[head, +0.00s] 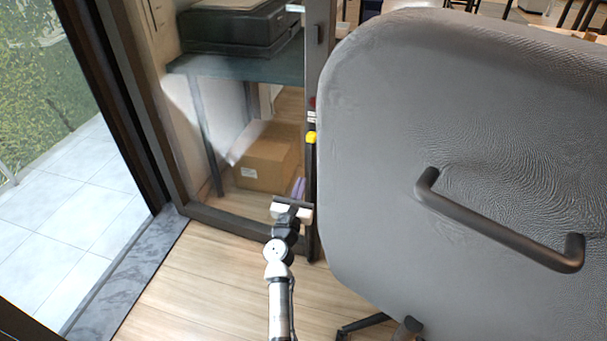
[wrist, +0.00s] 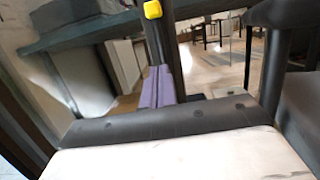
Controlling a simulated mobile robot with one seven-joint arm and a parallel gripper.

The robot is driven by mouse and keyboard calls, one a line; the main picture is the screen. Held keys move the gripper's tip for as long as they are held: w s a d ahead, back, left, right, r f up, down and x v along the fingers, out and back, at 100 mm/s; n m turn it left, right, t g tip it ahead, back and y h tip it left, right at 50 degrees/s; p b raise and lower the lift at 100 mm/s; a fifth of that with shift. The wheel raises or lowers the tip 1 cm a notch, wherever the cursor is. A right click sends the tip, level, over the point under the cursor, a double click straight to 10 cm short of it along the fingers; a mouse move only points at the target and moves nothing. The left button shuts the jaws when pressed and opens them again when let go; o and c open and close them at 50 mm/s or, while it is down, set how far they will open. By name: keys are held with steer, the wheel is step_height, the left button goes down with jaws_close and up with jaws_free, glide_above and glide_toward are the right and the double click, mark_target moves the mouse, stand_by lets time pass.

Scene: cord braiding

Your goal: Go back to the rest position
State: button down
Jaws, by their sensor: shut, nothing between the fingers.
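My gripper (head: 292,204) is in the head view, low in front of the glass panel's frame and left of the grey chair. It is shut and holds nothing. The arm reaches up to it from the bottom edge. A dark bar and a pale surface fill the lower wrist view; I cannot tell whether they are my gripper. A purple thing (head: 298,187) shows just above my gripper by the dark post. It also shows in the wrist view as upright purple strips (wrist: 157,88). I see no cord that I can make out clearly.
A large grey chair (head: 400,110) with a dark handle fills the right side. A dark post (head: 313,215) bears a yellow knob (head: 311,137). A cardboard box (head: 265,160) lies behind the glass. Wood floor (head: 200,285) is clear at the lower left, beside a stone sill (head: 135,270).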

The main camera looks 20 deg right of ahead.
steer(key=shift+s+a+f, duration=0.1)
steer(key=shift+s+a, duration=0.1)
steer(key=shift+s, duration=0.1)
